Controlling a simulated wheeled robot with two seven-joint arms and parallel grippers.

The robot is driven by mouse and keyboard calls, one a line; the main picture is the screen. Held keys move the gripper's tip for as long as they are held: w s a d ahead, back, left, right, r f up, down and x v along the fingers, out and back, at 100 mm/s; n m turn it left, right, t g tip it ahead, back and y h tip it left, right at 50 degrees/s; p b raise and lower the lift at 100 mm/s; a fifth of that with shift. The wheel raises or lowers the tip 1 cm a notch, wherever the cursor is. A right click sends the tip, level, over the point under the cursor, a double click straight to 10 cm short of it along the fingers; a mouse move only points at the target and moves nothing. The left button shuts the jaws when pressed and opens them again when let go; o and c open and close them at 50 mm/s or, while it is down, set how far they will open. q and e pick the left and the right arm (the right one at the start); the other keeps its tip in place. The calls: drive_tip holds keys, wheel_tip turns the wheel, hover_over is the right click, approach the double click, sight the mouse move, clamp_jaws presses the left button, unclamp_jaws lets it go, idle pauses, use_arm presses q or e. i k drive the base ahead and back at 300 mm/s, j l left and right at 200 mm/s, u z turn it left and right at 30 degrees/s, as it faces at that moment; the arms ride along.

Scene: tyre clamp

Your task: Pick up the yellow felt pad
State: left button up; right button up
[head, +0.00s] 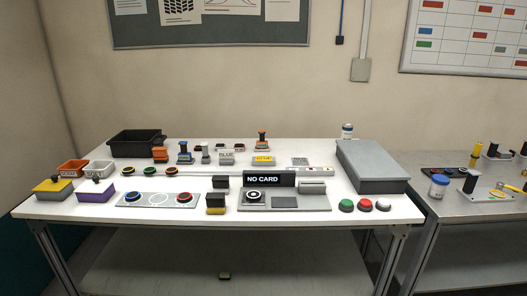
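No gripper of mine shows in the head view. A small block (215,204) with a dark top and a yellow lower part sits near the front middle of the white table; its yellow part may be the felt pad, but I cannot tell for sure. A second small dark piece with a yellowish part (225,276) lies low down, below the tabletop.
The white table (330,213) is crowded. A "NO CARD" display (269,179) stands right of the dark-and-yellow block, and a ringed grey plate (158,200) lies left of it. A large grey box (372,167) fills the right end. Bare tabletop runs along the front edge.

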sight(216, 202)
drive_tip(key=i, duration=1.5)
drive_tip(key=u, duration=1.4)
